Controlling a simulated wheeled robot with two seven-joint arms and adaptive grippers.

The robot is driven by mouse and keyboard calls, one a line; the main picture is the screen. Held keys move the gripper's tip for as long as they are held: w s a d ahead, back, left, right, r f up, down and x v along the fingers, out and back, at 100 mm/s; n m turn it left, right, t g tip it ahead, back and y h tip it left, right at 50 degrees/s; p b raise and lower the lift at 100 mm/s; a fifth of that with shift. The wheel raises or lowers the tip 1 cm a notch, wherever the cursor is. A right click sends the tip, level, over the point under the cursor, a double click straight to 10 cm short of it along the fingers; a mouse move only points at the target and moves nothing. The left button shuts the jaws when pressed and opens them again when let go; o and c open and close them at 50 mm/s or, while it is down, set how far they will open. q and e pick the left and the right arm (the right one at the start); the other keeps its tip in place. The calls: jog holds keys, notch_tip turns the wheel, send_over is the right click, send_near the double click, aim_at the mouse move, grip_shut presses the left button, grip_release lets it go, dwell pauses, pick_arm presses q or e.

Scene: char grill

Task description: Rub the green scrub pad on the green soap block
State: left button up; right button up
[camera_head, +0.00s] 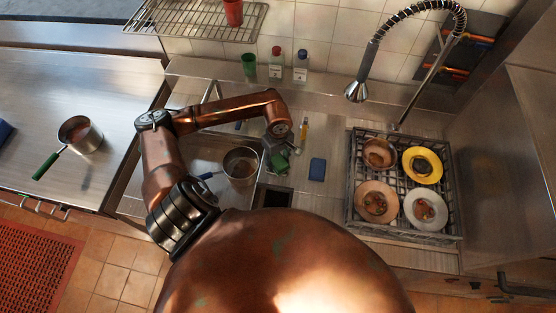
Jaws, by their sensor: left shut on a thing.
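My left gripper (279,144) points down over the counter strip between the sink and the dish rack. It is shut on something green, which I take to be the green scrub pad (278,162). The fingers partly cover it. The green soap block cannot be told apart for sure; the green patches under the gripper lie close together, and whether pad and block touch is not clear. My right gripper is not in view.
A blue block (317,169) lies just right of the gripper. A pot (240,165) sits in the sink at left. A rack (352,190) of dirty dishes stands at right. Two bottles (276,63) (301,65) and a green cup (249,64) stand behind. A spring faucet (356,91) hangs above.

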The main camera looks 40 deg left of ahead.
aim_at(278, 160)
pick_arm(q)
jog(key=shift+s+f+b, duration=0.1)
jog(key=shift+b, duration=0.2)
dwell(0.9)
dwell(0.4)
jog(key=shift+r+p, duration=0.35)
jog(key=shift+r, duration=0.45)
jog(key=shift+r+p, duration=0.6)
jog(key=shift+r, duration=1.1)
jog(key=shift+r+p, duration=0.35)
jog(key=shift+r, duration=0.75)
